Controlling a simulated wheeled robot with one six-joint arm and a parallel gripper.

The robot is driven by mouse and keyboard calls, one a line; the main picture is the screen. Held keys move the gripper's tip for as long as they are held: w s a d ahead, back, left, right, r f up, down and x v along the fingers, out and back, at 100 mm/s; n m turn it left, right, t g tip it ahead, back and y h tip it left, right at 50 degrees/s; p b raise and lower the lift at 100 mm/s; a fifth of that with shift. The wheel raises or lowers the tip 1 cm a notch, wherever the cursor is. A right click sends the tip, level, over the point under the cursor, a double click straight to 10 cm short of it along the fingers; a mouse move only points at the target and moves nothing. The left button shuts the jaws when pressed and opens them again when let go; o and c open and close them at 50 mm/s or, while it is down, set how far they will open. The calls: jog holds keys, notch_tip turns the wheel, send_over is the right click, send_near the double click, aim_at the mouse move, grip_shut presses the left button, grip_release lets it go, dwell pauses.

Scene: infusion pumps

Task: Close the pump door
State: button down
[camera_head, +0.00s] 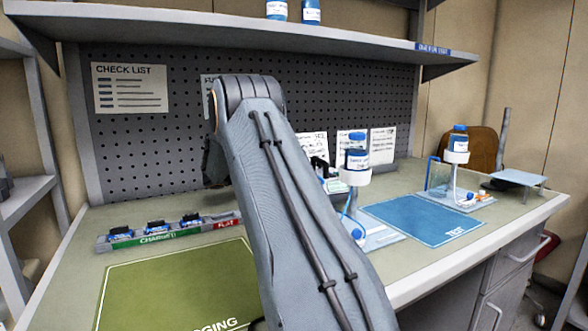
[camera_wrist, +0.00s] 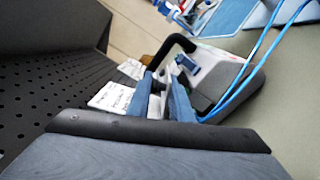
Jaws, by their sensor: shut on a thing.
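In the wrist view, the pump (camera_wrist: 230,85) is a grey-white body, tilted in the picture, with blue tubing running from it. The finger contact is partly blurred. In the head view my arm hides the gripper and most of the pump; a small part of the pump (camera_head: 335,185) shows right of the arm. I cannot tell how far the pump door is open.
A bottle on a stand (camera_head: 357,152) is close right of my arm. A blue mat (camera_head: 425,220) and a second bottle on a stand (camera_head: 458,142) are farther right. A charging rack (camera_head: 170,233) and a green mat (camera_head: 175,285) lie left. A pegboard (camera_head: 150,140) stands behind, under a shelf (camera_head: 240,32).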

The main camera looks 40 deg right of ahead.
jog(key=shift+s+m, duration=0.1)
jog(key=shift+m, duration=0.3)
jog(key=c, duration=1.7)
grip_release()
jog(key=shift+o, duration=0.2)
jog(key=shift+f, duration=0.25)
jog(key=shift+a, duration=0.1)
jog(key=v, duration=0.7)
jog(key=shift+a, duration=0.35)
